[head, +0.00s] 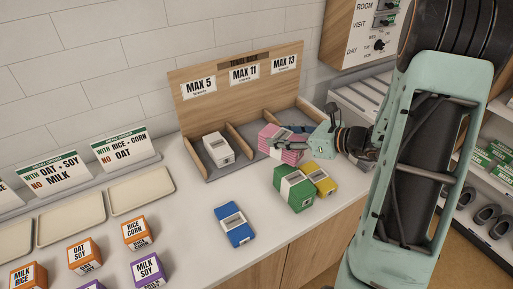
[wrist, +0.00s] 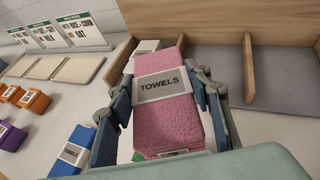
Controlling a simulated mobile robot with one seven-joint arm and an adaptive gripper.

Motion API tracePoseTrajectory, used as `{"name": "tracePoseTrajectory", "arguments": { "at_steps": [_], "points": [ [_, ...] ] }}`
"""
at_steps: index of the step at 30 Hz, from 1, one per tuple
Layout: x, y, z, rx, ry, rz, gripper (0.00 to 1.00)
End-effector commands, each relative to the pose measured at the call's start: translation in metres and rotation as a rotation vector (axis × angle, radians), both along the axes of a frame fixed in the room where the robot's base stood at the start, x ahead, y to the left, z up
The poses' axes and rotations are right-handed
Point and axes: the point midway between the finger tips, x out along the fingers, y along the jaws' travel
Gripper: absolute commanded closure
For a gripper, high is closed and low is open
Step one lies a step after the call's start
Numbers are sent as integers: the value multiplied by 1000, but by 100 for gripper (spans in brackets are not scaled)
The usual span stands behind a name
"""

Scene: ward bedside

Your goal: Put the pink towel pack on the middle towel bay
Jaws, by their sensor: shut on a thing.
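The pink towel pack (head: 277,144) has a white band that reads TOWELS in the wrist view (wrist: 165,115). My gripper (head: 290,138) is shut on it, with a finger on each side in the wrist view (wrist: 165,88). The pack is at the front of the wooden towel rack (head: 221,82), near the middle bay under the MAX 11 label (head: 244,73). I cannot tell whether its underside touches the rack. A white pack (head: 218,149) lies in the left bay under MAX 5; the pink pack partly hides it in the wrist view. The right bay, under MAX 13, looks empty.
Green (head: 294,189), yellow (head: 320,180) and blue (head: 234,225) packs lie on the counter before the rack. Bay dividers (head: 240,140) stand beside the held pack. Trays and small orange and purple boxes are at the left. A control panel (head: 362,35) hangs at the right.

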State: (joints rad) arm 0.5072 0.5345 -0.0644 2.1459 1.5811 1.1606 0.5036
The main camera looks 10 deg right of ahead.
Motion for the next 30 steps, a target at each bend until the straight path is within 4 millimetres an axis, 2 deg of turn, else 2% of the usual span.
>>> {"name": "tracePoseTrajectory", "arguments": {
  "at_steps": [1, 2, 9, 15, 19, 23, 30],
  "points": [
    [10, -7, -11, -5, -9, -32, 90],
    [15, -10, -11, -5, -9, -52, 90],
    [52, -38, 5, -4, -11, -228, 90],
    [70, -54, 27, -1, -9, -349, 90],
    [74, -61, 38, -2, -5, -394, 90],
    [80, -59, 40, 0, -1, -411, 90],
    [117, -23, 17, 1, 2, -409, 90]
  ]
}}
